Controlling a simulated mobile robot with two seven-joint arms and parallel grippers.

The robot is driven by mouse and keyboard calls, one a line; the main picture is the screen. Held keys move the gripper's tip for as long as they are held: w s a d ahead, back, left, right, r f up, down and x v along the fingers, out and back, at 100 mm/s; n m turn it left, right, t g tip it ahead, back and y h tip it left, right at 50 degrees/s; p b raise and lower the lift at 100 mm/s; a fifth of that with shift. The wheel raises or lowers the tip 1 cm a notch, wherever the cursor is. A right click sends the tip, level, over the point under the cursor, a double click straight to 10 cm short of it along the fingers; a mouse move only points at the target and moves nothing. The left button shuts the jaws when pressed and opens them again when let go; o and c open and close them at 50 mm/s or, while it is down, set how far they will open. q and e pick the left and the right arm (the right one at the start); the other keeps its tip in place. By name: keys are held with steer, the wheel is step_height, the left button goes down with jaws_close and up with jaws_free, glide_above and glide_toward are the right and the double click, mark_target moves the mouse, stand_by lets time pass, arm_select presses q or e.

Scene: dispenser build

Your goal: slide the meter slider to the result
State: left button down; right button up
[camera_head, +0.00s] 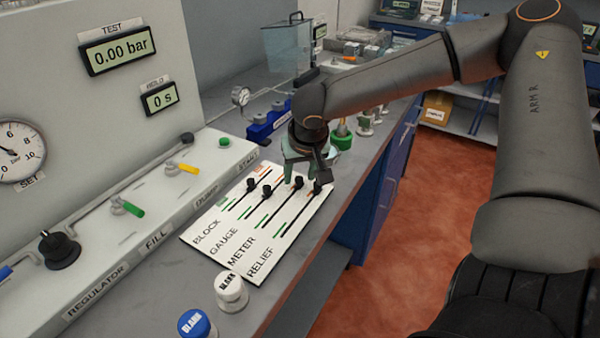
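A white slider board (222,242) lies on the bench with four labelled tracks: BLOCK, GAUGE, METER and RELIEF. Each has a black knob, with green marks toward the label end and orange marks at the far end. The METER knob (298,183) appears near the far end of its track, away from its label. The RELIEF knob (317,187) is just right of it; the GAUGE knob (266,189) and BLOCK knob (251,184) are to the left. My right gripper (308,178) points down over the board's far end, close to the METER and RELIEF knobs. Contact and finger opening are unclear. My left gripper is out of view.
A panel with REGULATOR, FILL and DUMP controls (130,225) runs along the left. A display reads 0.00 bar (117,50), another 0 s (159,98). Blue fittings (268,125) stand behind the board.

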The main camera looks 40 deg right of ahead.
jaws_close()
stand_by(1.2)
